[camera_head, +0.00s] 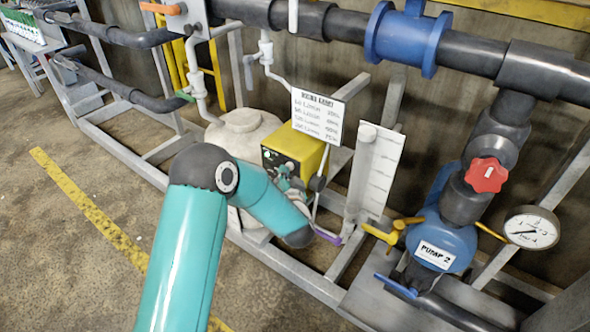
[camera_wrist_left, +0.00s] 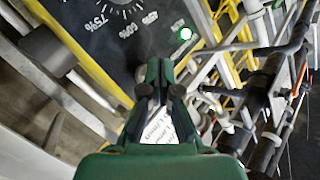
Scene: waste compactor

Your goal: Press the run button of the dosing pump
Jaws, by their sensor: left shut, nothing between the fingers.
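The yellow dosing pump (camera_head: 303,148) sits by a white tank, its dark control face turned toward my left arm. In the left wrist view the dark face (camera_wrist_left: 105,38) shows a dial with percent marks, upside down. In the head view the gripper (camera_head: 285,177) partly covers the face. My right gripper is not in view.
A white tank (camera_head: 240,130) stands behind my left arm. A printed sign (camera_head: 318,115) stands above the pump, and a clear gauge tube (camera_head: 361,165) is to its right. Grey frame rails (camera_head: 275,266) run in front. Pipes, a red valve knob (camera_head: 486,175) and blue PUMP 2 (camera_head: 440,232) are farther right.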

